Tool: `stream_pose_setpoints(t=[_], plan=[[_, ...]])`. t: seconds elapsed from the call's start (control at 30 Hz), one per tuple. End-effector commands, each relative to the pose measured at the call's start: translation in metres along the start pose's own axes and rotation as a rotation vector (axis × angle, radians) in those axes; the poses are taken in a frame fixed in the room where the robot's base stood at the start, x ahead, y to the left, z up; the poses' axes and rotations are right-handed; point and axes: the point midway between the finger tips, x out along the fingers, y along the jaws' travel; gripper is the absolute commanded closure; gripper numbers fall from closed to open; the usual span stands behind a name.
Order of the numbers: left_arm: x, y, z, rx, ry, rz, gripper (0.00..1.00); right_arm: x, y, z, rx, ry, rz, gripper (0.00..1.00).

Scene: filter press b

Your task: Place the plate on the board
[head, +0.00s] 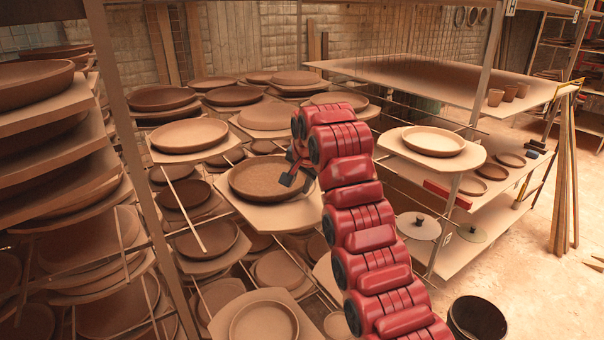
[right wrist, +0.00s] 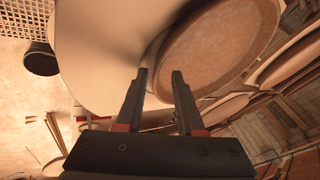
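A round brown clay plate (head: 262,176) with a raised rim lies on a pale board (head: 285,216) in the middle of the rack. My right gripper (head: 289,180) is at the right side of this plate, with a dark finger over its inside. In the right wrist view, the fingers (right wrist: 160,76) stand apart with the plate (right wrist: 222,40) just beyond them. One finger overlaps the plate, the other the pale board (right wrist: 100,50). The near rim shows around the gap; I cannot tell whether the fingers touch it. My left gripper is not in view.
Another plate (head: 433,141) sits on a pale board (head: 472,157) at the right. Many plates on boards fill the rack around my arm. A metal post (head: 140,165) stands left. A dark bin (head: 477,318) stands on the open floor at lower right.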

Motion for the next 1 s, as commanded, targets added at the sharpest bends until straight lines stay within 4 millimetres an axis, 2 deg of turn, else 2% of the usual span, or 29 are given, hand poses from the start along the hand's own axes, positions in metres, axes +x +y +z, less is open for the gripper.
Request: stream_pose_setpoints(t=[0.07,0.23,0.4,0.43,0.7,1.0], plan=[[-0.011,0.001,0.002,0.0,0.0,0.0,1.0,-0.009,0.001,0.001,0.0,0.002,-0.003,0.63],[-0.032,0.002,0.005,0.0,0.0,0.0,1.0,-0.05,0.002,0.002,0.001,0.005,-0.006,0.63],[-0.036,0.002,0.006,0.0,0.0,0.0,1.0,-0.086,0.002,-0.002,0.0,0.007,-0.001,0.63],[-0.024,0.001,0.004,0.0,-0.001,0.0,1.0,-0.093,-0.001,-0.005,0.002,0.007,-0.001,0.63],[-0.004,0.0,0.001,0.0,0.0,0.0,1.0,-0.11,-0.002,-0.003,0.0,0.005,-0.003,0.63],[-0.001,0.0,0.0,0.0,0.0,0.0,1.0,-0.111,0.0,0.0,0.0,0.0,-0.002,0.63]])
